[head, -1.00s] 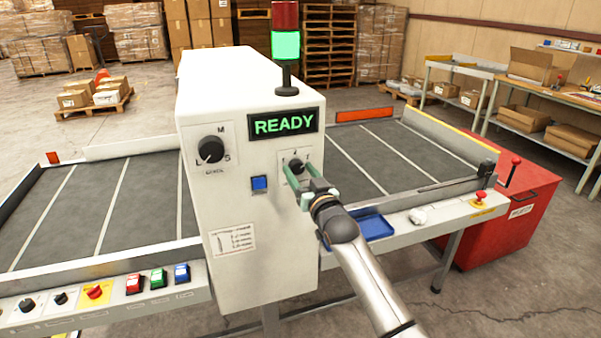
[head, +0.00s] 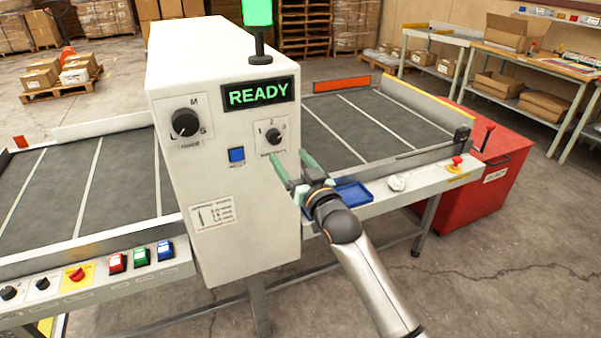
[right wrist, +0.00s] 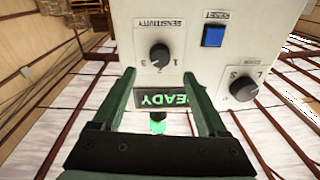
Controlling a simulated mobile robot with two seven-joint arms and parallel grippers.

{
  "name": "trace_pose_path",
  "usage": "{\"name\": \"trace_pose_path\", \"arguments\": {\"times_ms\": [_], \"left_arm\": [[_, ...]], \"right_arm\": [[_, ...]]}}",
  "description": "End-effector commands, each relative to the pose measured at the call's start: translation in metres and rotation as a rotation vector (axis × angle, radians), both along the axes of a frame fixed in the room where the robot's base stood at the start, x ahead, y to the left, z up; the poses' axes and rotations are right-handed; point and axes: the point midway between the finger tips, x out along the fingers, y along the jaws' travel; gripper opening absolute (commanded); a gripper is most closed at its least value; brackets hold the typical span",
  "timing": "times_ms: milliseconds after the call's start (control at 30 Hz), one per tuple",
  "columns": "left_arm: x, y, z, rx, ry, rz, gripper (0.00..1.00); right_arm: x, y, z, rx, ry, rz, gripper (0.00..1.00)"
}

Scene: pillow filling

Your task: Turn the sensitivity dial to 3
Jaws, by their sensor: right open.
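The sensitivity dial (head: 273,137) is a black knob on a numbered plate on the white cabinet's front, below the READY display. It also shows upside down in the right wrist view (right wrist: 160,57). Its pointer is too small for me to read the setting surely. My right gripper (head: 291,160) has green fingers and is open and empty, below and right of the dial in the head view. In the right wrist view its fingertips (right wrist: 158,72) stand apart, with the dial seen between and beyond them, untouched. My left gripper is not in view.
A second black knob (head: 186,122) marked with letters and a blue button (head: 236,155) share the panel. A blue tray (head: 352,195) and red emergency button (head: 457,162) lie right, beside the conveyor. Open air lies before the panel.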

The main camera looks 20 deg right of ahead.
Motion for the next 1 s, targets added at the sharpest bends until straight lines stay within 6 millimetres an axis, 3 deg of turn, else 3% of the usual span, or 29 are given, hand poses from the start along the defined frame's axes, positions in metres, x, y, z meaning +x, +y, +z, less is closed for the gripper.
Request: {"name": "trace_pose_path", "arguments": {"times_ms": [100,333,900,1000], "left_arm": [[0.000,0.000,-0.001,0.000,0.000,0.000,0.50],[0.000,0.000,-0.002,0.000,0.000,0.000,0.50],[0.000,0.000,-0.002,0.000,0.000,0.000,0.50],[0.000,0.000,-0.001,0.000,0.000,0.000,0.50]], "right_arm": [[-0.020,-0.002,-0.003,0.000,0.001,-0.001,0.76],[-0.043,-0.004,-0.005,0.001,0.001,-0.001,0.76],[-0.047,-0.004,-0.005,0.000,0.002,0.000,0.76],[-0.052,-0.003,-0.019,-0.006,0.030,0.002,0.76]]}}
